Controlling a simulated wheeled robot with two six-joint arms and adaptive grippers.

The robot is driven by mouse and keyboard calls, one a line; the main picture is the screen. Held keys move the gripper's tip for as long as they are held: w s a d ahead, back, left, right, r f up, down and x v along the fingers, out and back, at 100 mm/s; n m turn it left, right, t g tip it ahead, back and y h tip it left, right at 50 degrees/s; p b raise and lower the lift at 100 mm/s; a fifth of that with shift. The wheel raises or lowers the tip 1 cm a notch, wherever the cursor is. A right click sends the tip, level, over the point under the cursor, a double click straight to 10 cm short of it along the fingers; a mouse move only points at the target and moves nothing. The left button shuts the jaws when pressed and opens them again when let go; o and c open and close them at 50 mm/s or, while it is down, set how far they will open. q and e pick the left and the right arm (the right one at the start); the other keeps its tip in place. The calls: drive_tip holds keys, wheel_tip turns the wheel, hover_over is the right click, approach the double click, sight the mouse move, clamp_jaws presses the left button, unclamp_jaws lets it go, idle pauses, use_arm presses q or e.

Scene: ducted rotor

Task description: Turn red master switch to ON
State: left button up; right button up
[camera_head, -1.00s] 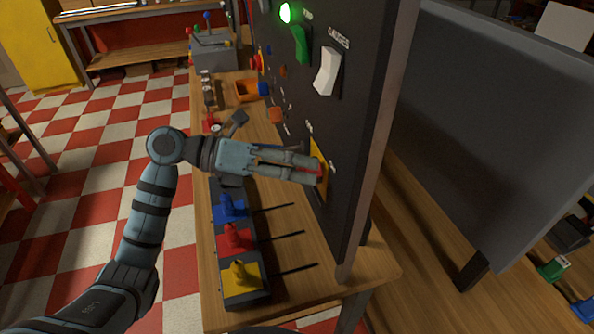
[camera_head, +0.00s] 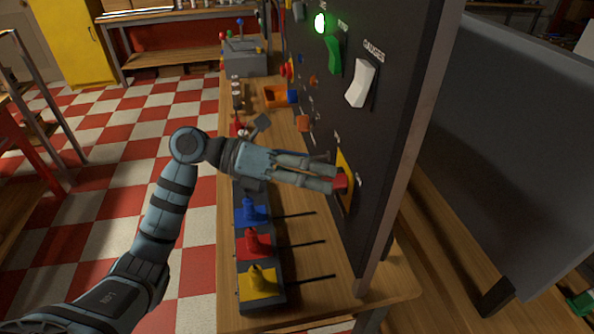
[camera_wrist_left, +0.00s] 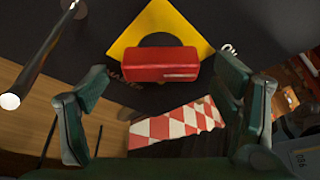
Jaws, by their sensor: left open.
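The red master switch (camera_head: 341,181) is a red handle on a yellow plate (camera_head: 346,165) low on the black panel (camera_head: 392,120). In the left wrist view the red handle (camera_wrist_left: 152,64) lies crosswise over a dark disc on the yellow plate (camera_wrist_left: 185,30). Labels beside the plate are partly hidden, and I cannot tell which setting the handle is on. My left gripper (camera_head: 333,178) points at the switch with its fingertips close to the handle. In the left wrist view its fingers (camera_wrist_left: 160,95) are spread wide, with the handle ahead between them. My right gripper is not in view.
A green rocker (camera_head: 334,55) and a white rocker (camera_head: 360,83) sit higher on the panel, near a lit green lamp (camera_head: 320,22). Blue, red and yellow levers (camera_head: 259,281) stand on the bench below my arm. An orange bin (camera_head: 276,96) stands farther back.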

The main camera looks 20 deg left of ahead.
use_arm(q)
drive_tip(key=v, duration=1.1)
drive_tip(key=shift+d, duration=0.15)
drive_tip(key=shift+f, duration=0.1)
